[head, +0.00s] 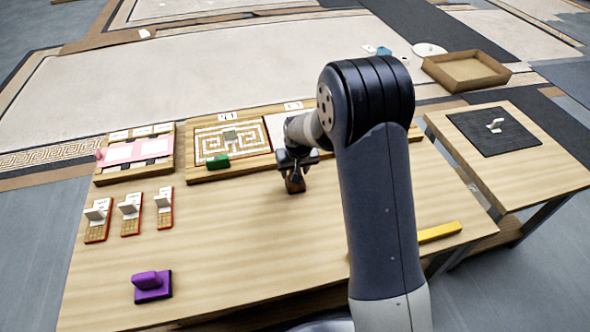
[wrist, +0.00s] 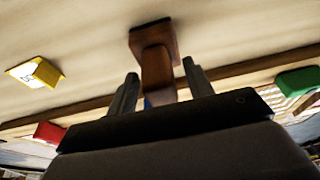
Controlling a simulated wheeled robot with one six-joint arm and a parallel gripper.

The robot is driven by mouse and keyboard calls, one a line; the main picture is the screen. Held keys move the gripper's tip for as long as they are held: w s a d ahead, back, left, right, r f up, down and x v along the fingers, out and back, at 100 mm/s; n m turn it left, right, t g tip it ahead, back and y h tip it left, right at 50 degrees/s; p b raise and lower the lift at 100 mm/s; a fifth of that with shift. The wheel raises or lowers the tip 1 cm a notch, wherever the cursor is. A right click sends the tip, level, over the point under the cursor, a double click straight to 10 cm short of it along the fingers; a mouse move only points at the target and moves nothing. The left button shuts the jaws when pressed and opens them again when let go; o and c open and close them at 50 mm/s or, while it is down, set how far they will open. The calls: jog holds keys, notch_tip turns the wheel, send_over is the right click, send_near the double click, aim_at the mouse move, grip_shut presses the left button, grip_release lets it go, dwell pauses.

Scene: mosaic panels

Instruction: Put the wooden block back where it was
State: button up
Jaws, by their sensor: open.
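The wooden block (head: 295,185) is a brown piece standing on the table in front of the mosaic panels in the head view. In the wrist view the block (wrist: 157,72) shows a stem on a wider, darker base. My gripper (head: 296,163) is over the block in the head view. In the wrist view my gripper (wrist: 160,70) is open, with one finger on each side of the stem and gaps visible beside it. The block's far side is hidden. A mosaic panel with a maze pattern (head: 252,137) lies behind and left of it, partly covered by my arm.
A green block (head: 217,162) sits on the maze panel. A pink panel (head: 133,152), small upright stands (head: 130,212) and a purple handled block (head: 151,286) are left. A yellow bar (head: 440,232) lies right. Bare table surrounds my gripper at front left.

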jog(key=p+v, duration=0.2)
jog(key=v, duration=1)
